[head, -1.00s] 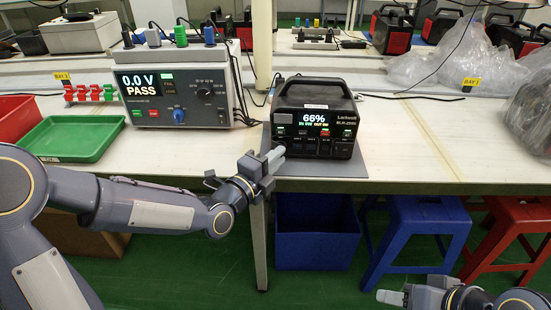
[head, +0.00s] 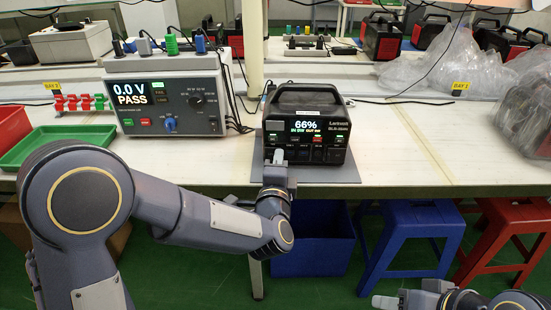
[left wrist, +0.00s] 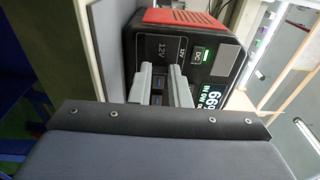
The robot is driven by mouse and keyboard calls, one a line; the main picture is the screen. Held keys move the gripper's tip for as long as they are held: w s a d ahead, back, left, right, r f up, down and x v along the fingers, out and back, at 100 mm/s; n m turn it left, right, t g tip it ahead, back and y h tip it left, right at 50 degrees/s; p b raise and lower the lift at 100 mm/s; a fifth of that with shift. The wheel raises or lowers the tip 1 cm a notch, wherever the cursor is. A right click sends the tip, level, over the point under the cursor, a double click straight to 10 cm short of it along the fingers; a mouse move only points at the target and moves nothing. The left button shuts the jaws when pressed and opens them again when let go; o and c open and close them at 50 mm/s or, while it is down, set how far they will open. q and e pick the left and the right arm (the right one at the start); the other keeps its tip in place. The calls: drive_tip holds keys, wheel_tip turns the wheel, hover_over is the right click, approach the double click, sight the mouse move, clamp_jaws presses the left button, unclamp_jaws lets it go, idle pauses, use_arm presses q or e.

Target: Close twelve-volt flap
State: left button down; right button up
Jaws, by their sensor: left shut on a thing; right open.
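The power station (head: 335,118), a black box with a carry handle and a lit screen reading 66%, stands on a grey mat (head: 343,172). My left gripper (head: 276,158) is at the lower left of its front panel. In the left wrist view the fingers (left wrist: 168,78) are close together on the panel of the power station (left wrist: 197,58), just below a 12V label. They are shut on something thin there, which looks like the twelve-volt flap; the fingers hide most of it. My right gripper (head: 392,299) is open, low at the bottom right, away from the table.
A grey tester (head: 165,106) reading 0.0 V PASS stands left of the power station, with cables between. A green tray (head: 60,142) and red clips (head: 80,102) are further left. Plastic bags (head: 470,70) lie at the back right. The table front right of the mat is clear.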

use_arm(q)
drive_tip(key=shift+w+d+n+y, duration=0.1)
drive_tip(key=shift+n+y, duration=0.3)
drive_tip(key=shift+y, duration=0.2)
drive_tip(key=c, duration=1.4)
unclamp_jaws()
drive_tip(key=shift+o, duration=0.2)
drive_tip(key=s+p, duration=0.1)
drive_tip(key=s, duration=0.6)
drive_tip(key=shift+s+p, duration=0.3)
drive_tip(key=shift+s, duration=0.1)
